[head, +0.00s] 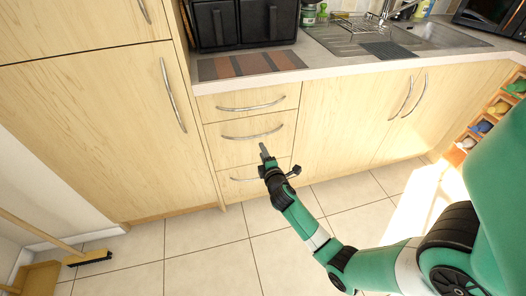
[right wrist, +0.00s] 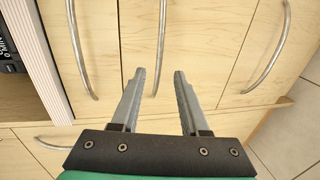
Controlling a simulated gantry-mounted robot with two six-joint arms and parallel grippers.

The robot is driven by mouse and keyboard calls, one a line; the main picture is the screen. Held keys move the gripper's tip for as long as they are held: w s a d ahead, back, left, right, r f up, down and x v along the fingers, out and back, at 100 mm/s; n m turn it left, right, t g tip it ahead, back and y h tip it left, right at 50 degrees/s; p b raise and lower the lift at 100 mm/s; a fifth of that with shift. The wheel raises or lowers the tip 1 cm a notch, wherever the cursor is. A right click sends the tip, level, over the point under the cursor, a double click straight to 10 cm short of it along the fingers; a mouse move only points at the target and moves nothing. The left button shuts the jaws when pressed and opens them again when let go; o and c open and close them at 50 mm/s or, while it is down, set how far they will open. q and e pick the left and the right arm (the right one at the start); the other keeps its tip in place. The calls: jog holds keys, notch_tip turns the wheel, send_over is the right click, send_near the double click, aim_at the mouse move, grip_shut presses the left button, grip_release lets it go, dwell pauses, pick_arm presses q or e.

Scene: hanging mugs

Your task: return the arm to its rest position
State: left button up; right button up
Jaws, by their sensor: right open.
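My right arm comes in from the lower right of the head view, with its green forearm (head: 301,219) stretched over the floor. My right gripper (head: 264,150) is in front of the drawer column (head: 250,127), and whether it touches the drawers cannot be told. In the right wrist view the gripper (right wrist: 160,76) is open, with an empty gap between its two grey fingers. Cabinet fronts and metal handles show beyond the fingers. My left gripper is not in view. No mug can be made out clearly.
The counter (head: 315,71) carries a black double-drawer appliance (head: 243,23), a striped mat (head: 249,64) and a sink (head: 436,40). An orange shelf (head: 468,143) with small coloured things stands at the right. A broom (head: 89,257) lies at the lower left. Tiled floor (head: 207,262) is clear mid-view.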

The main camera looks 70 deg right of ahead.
dwell(0.4)
jog(key=w+a+r+n+t+y, duration=0.1)
jog(key=w+a+r+t, duration=0.25)
jog(key=w+r, duration=0.35)
jog(key=w+a+r+n+t, duration=0.1)
jog(key=w+a+r+t, duration=0.1)
jog(key=w+a+r, duration=0.5)
jog(key=w+a+r+m+t+y, duration=0.1)
jog(key=w+a+r+t, duration=0.15)
jog(key=a+r, duration=0.45)
jog(key=w+a+r+m+t+y, duration=0.1)
jog(key=a+r+t, duration=0.2)
jog(key=r, duration=0.9)
jog(key=s+a+r+m+t+y, duration=0.2)
jog(key=s+a+r+t, duration=0.1)
jog(key=a+r, duration=0.4)
jog(key=s+a+r+m+t+y, duration=0.1)
jog(key=s+a+r+t+y, duration=0.15)
jog(key=a+r, duration=0.45)
jog(key=s+a+r+m+t+y, duration=0.2)
jog(key=s+a+r+t+y, duration=0.1)
jog(key=s+a+r+y, duration=0.45)
notch_tip(320, 180, up, 37)
jog(key=d+p, duration=0.2)
jog(key=p, duration=3.3)
jog(key=shift+s+f+y, duration=0.15)
jog(key=shift+f+y, duration=0.05)
jog(key=shift+y, duration=0.1)
